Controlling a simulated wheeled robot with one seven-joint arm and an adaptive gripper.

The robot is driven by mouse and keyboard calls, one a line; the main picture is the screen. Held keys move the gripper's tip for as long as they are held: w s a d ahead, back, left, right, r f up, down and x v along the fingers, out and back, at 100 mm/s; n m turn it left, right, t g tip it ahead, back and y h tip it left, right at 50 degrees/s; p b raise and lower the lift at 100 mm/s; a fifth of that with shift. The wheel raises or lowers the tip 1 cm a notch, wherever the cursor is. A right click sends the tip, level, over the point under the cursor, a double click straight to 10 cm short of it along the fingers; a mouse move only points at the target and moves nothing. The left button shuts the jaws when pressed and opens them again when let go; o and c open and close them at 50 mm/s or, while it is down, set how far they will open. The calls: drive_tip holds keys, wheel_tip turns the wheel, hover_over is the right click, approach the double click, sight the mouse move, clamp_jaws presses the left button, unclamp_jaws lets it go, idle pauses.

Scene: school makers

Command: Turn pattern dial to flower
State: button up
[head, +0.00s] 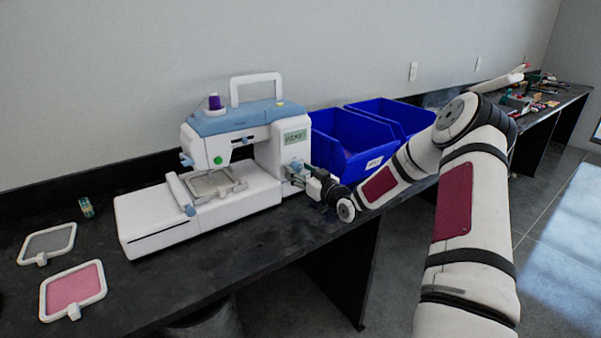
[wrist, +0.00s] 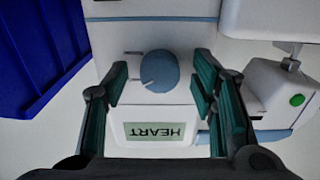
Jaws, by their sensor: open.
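The white and blue sewing machine (head: 215,160) stands on the dark bench. In the wrist view its blue pattern dial (wrist: 159,71) is a round knob with a light pointer mark. A small greenish screen (wrist: 160,131) beside the dial reads HEART, upside down in this view. The screen also shows in the head view (head: 295,136). My gripper (wrist: 158,88) is open, with one finger on each side of the dial and visible gaps between the fingers and the knob.
Blue bins (head: 345,140) stand right behind the machine, close to my arm; one also fills the wrist view's left side (wrist: 40,50). A pink hoop (head: 73,288), a grey hoop (head: 47,242) and a thread spool (head: 86,207) lie on the bench (head: 215,245) at left.

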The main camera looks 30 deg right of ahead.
drive_tip(key=c, duration=1.1)
drive_tip(key=shift+c, duration=0.2)
drive_tip(key=shift+m, duration=0.3)
drive_tip(key=m+p, duration=0.2)
drive_tip(key=m, duration=0.3)
drive_tip(key=shift+m, duration=0.3)
drive_tip(key=m+p, duration=0.1)
drive_tip(key=m, duration=0.4)
drive_tip(key=shift+a+m, duration=0.15)
drive_tip(key=shift+m, duration=0.15)
drive_tip(key=o, duration=1.1)
drive_tip(key=shift+o, duration=0.2)
